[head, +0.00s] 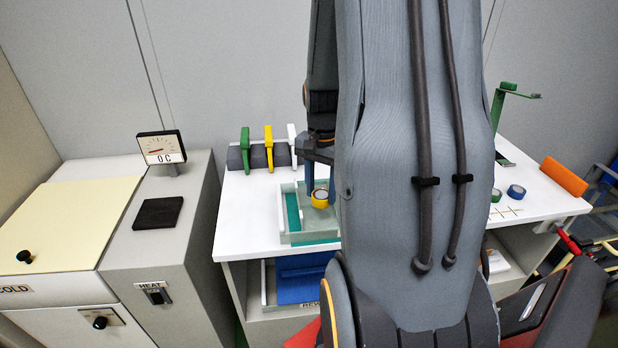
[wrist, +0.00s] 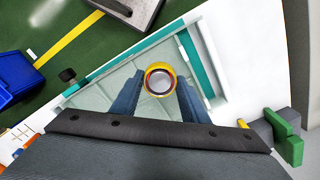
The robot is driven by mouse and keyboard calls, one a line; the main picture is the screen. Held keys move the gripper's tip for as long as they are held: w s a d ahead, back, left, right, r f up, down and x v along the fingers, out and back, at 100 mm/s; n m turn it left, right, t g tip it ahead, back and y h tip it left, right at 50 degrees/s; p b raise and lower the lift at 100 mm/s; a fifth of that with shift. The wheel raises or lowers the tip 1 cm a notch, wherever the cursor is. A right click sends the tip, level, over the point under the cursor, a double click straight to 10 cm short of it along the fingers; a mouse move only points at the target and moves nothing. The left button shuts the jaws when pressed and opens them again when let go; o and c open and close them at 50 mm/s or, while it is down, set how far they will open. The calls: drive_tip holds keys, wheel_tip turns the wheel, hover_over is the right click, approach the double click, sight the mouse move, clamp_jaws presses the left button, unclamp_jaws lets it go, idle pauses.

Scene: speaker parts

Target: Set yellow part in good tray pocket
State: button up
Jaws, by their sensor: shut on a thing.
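The yellow part (head: 320,204) is a short yellow ring with a paler inside. My gripper (head: 320,192) is shut on it, with one blue finger on each side. In the wrist view the yellow part (wrist: 160,67) sits between the fingertips of my gripper (wrist: 160,84), its open round top facing the camera. The pale tray with teal strips (head: 291,212) lies under and around the part on the white table. The tray's teal strip (wrist: 197,62) also shows in the wrist view. I cannot tell whether the part touches the tray floor. My arm hides the tray's right side.
Green, yellow and white handled tools (head: 268,148) stand in a grey rack behind the tray. A grey heater unit (head: 160,240) stands at left.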

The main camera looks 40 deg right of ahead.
sight(319, 202)
drive_tip(key=shift+w+a, duration=0.1)
drive_tip(key=shift+w, duration=0.4)
drive_tip(key=shift+s, duration=0.1)
drive_tip(key=shift+r, duration=0.1)
drive_tip(key=shift+f+b, duration=1)
drive_tip(key=shift+f, duration=1.55)
drive_tip(key=shift+f+b, duration=0.4)
drive_tip(key=shift+f, duration=0.5)
drive_tip(key=o, duration=1.4)
drive_tip(key=shift+r+b, duration=0.6)
drive_tip(key=shift+r, duration=3.3)
